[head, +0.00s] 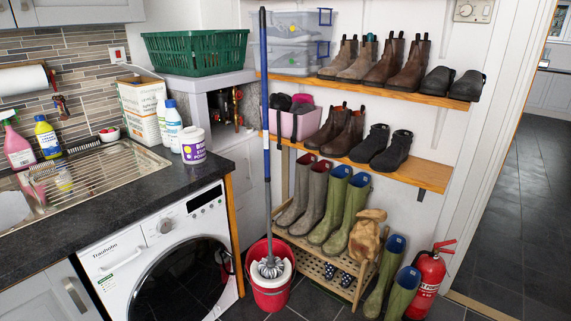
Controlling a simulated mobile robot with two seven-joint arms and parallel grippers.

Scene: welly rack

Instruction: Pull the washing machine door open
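The white washing machine (113,275) stands under the dark worktop at the lower left in the head view. Its round dark glass door (182,285) faces forward and looks shut; the bottom of the door is cut off by the picture's lower edge. A drawer front is at the machine's upper left and a dial with a dark display at its upper right. Neither of my grippers is in view.
A red mop bucket (270,288) with a mop (267,150) stands just right of the machine. A boot rack (325,262), green wellies (382,275) and a fire extinguisher (427,280) stand further right. A sink (85,175) and bottles are on the worktop (120,205).

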